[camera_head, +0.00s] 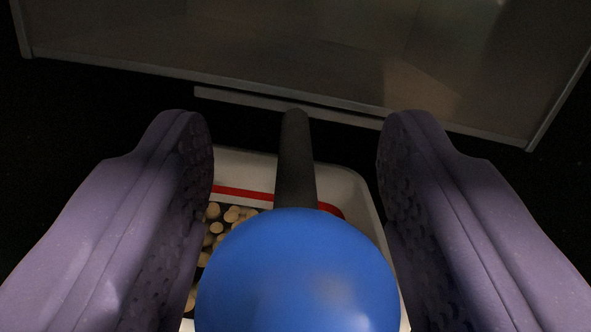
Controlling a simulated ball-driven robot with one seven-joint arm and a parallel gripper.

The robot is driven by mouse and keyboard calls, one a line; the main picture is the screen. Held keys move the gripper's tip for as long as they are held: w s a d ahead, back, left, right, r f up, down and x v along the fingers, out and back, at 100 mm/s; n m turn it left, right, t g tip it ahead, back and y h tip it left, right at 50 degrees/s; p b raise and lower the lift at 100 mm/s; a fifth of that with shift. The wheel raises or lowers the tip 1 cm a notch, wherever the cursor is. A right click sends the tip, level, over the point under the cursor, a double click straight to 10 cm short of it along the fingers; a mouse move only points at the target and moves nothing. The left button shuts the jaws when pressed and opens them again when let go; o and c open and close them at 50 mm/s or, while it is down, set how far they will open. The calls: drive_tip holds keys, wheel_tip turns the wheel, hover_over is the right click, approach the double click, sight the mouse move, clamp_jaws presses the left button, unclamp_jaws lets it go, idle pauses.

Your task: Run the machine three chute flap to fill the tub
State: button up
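A blue ball knob (297,275) on a dark lever (296,165) fills the lower middle of the view. The lever extends away from me beyond the knob. My gripper (295,150) is open, with one purple finger on each side of the lever and knob. A gap shows between the lever and each fingertip. Beneath the lever is a white tub (347,185) with a red line along its inside. Several tan round pieces (217,228) lie in the tub at left. The knob hides much of the tub's inside.
A grey metal panel or glass-like front (300,55) with a light frame spans the top of the view. A thin grey strip (245,98) runs below its edge. The area around the tub is dark.

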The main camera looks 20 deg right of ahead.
drive_tip(key=r+v, duration=0.1)
drive_tip(key=v, duration=0.6)
drive_tip(key=shift+s+f, duration=0.4)
drive_tip(key=shift+f, duration=0.1)
drive_tip(key=shift+s+a, duration=0.1)
